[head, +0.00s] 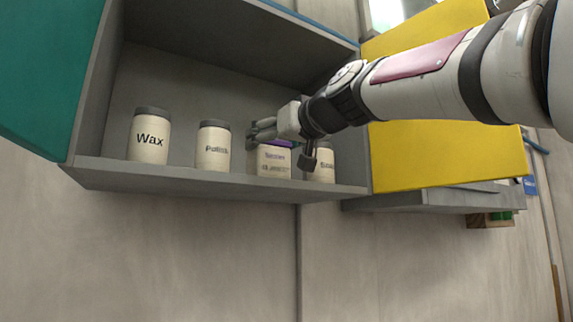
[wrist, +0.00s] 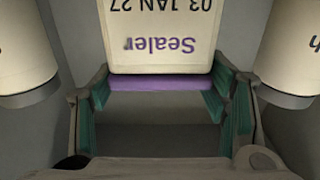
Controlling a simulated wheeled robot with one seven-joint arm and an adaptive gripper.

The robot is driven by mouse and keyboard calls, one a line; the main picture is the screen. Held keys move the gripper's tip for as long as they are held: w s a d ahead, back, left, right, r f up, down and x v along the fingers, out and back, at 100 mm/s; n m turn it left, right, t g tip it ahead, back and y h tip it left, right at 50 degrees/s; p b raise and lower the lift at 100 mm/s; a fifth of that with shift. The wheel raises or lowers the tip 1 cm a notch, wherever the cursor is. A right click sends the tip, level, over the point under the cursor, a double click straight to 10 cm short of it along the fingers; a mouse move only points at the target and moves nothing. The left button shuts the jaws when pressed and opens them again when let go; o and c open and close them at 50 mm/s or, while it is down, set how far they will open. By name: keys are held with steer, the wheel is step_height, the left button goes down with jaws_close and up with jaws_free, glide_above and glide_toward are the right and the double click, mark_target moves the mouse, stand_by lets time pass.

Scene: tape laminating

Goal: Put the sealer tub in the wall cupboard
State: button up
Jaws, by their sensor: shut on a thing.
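The sealer tub (head: 273,161) is cream with a purple lid and stands upright inside the open grey wall cupboard (head: 215,187), between two other tubs. I cannot tell whether its base touches the shelf. In the wrist view the sealer tub (wrist: 162,42) appears upside down, with "Sealer" and "03 JAN 27" on its label. My gripper (head: 268,136) reaches in from the right above the tub. In the wrist view the green-padded fingers of my gripper (wrist: 160,84) are shut on the tub at its purple lid, one on each side.
A Wax tub (head: 149,136) and a Polish tub (head: 213,147) stand left of it. A tub (head: 322,163) with a partly hidden label stands close on the right. A teal door (head: 45,70) is open at left. A yellow panel (head: 450,157) is right of the cupboard.

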steer(key=o, duration=1.5)
steer(key=shift+f, duration=0.1)
steer(key=shift+s+d+r, duration=0.2)
steer(key=shift+s, duration=0.1)
steer(key=v, duration=1.1)
steer(key=shift+s+d+f+b, duration=0.1)
steer(key=shift+b, duration=0.3)
